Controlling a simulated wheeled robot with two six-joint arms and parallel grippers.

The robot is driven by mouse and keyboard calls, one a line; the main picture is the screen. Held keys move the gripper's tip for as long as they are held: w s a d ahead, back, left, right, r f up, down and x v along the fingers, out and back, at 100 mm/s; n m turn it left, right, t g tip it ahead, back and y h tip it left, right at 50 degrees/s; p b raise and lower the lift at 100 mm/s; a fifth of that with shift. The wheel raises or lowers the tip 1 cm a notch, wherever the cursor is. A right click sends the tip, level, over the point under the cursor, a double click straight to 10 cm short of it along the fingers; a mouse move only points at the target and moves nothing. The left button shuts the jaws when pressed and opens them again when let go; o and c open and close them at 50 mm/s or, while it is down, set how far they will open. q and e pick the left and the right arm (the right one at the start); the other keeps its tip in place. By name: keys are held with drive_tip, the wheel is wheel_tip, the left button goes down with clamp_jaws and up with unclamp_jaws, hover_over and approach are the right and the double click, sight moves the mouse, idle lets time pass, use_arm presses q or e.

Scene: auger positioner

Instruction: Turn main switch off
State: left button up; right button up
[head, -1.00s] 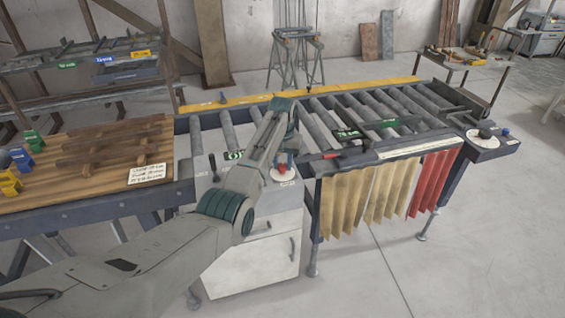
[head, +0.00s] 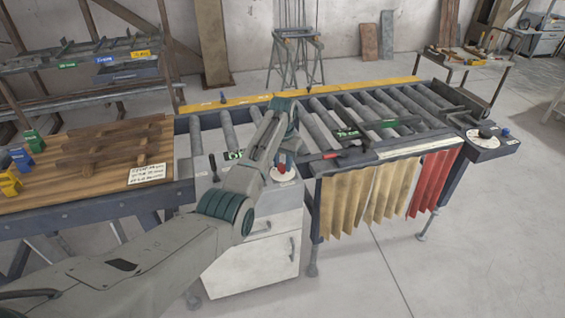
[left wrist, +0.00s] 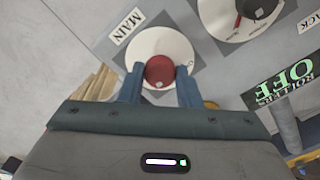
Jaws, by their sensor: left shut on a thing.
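The main switch is a red knob (left wrist: 160,71) on a white round plate (left wrist: 160,45), with a MAIN label (left wrist: 125,26) beside it in the left wrist view. My left gripper (left wrist: 160,78) is shut on the red knob, one blue finger on each side. In the head view the white plate (head: 284,174) and red knob (head: 281,168) show on top of the grey cabinet, partly hidden by my left gripper (head: 285,160). A dark sign (left wrist: 285,80) reads ROLLERS OFF in green letters. My right gripper is not in view.
A second dial (left wrist: 243,12) with a dark knob and red pointer lies close to the main switch. A black lever (head: 213,166) stands on the cabinet (head: 255,245). The roller conveyor (head: 385,115) runs to the right, and a wooden table (head: 90,165) is at the left.

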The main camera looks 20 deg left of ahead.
sight(283, 165)
use_arm(q)
drive_tip(key=shift+w+r, duration=0.1)
drive_tip(key=o, duration=1)
drive_tip(key=shift+c, duration=0.2)
drive_tip(key=shift+r, duration=0.15)
wheel_tip(283, 165, up, 10)
drive_tip(key=b, duration=0.3)
drive_tip(key=shift+r+b, duration=0.25)
drive_tip(key=shift+b, duration=0.15)
drive_tip(key=shift+f, duration=0.15)
